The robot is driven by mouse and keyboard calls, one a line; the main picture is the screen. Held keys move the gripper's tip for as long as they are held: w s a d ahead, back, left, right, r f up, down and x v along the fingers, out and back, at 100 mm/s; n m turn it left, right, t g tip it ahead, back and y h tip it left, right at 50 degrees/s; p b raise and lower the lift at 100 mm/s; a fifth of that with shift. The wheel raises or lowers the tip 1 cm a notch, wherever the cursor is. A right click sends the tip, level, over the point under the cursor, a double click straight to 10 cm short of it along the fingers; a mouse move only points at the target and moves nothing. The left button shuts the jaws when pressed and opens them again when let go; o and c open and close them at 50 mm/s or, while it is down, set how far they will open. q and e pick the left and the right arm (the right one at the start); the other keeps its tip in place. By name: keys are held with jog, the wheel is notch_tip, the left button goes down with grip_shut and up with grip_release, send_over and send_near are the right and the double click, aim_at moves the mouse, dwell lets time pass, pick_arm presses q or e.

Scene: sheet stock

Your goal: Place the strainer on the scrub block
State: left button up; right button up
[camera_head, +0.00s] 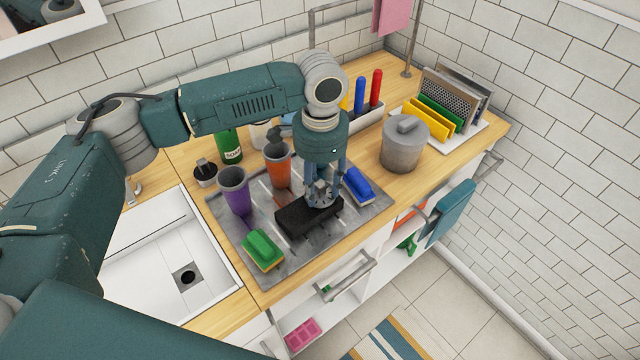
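A black scrub block (296,222) lies on the grey tray (285,262) on the counter. My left gripper (322,194) points straight down over the right part of the black block, its fingertips close to the block's top. A small grey metallic piece shows between the fingers; it may be the strainer, but the fingers partly hide it. I cannot tell whether the fingers grip it, or whether it touches the block. No other strainer is clear in view. My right gripper is not in view.
Purple (235,190) and orange (277,166) cups stand left of the gripper. A grey lidded pot (402,147) stands farther right. The sink (170,262) is at left.

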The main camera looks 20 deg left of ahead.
aim_at(321, 184)
pick_arm(q)
jog(key=shift+r, duration=0.25)
notch_tip(321, 184, up, 12)
jog(key=b, duration=0.2)
jog(key=shift+b, duration=0.4)
